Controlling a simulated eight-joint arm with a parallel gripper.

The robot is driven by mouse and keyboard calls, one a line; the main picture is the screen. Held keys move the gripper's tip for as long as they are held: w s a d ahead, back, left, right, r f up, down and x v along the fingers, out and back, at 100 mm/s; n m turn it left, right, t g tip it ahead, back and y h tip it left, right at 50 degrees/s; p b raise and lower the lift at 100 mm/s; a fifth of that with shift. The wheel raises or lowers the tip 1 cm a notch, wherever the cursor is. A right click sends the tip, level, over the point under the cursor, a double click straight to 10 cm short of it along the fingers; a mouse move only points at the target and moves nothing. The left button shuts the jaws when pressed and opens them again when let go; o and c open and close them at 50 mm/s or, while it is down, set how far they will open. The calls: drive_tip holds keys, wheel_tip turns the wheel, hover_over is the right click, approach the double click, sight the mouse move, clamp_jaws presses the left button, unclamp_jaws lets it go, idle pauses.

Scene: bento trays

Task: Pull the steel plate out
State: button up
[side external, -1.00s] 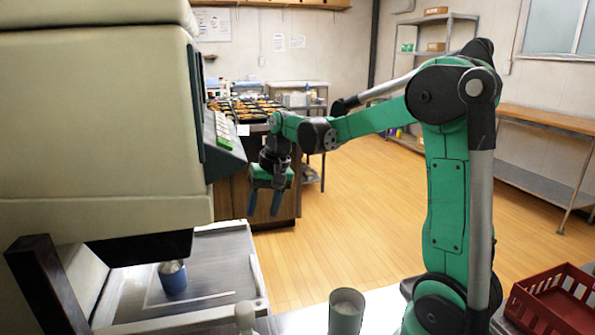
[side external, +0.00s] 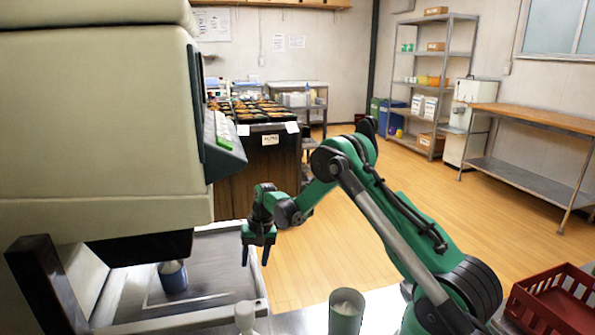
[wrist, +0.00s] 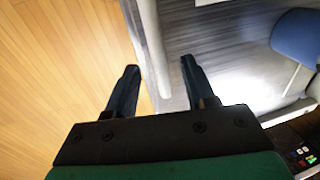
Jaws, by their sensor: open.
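The grey steel plate (side external: 215,262) lies flat under the beige machine at the lower left, with a raised edge along its right side. In the wrist view the steel plate (wrist: 215,40) fills the upper middle and right. My gripper (side external: 255,258) is open and empty, pointing down near the plate's right edge. In the wrist view my gripper (wrist: 158,68) has its fingers apart with the raised edge running up between them. I cannot tell how high the fingertips are above the edge, and no contact shows.
A blue cup (side external: 173,279) stands on the plate beneath the beige machine (side external: 100,130). A grey-green cup (side external: 346,314) and a white bottle top (side external: 245,318) are at the front. A red crate (side external: 550,305) is at right. Wooden floor (side external: 350,235) is open beyond the plate.

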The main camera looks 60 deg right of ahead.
drive_tip(key=shift+f, duration=0.15)
clamp_jaws()
idle(1.4)
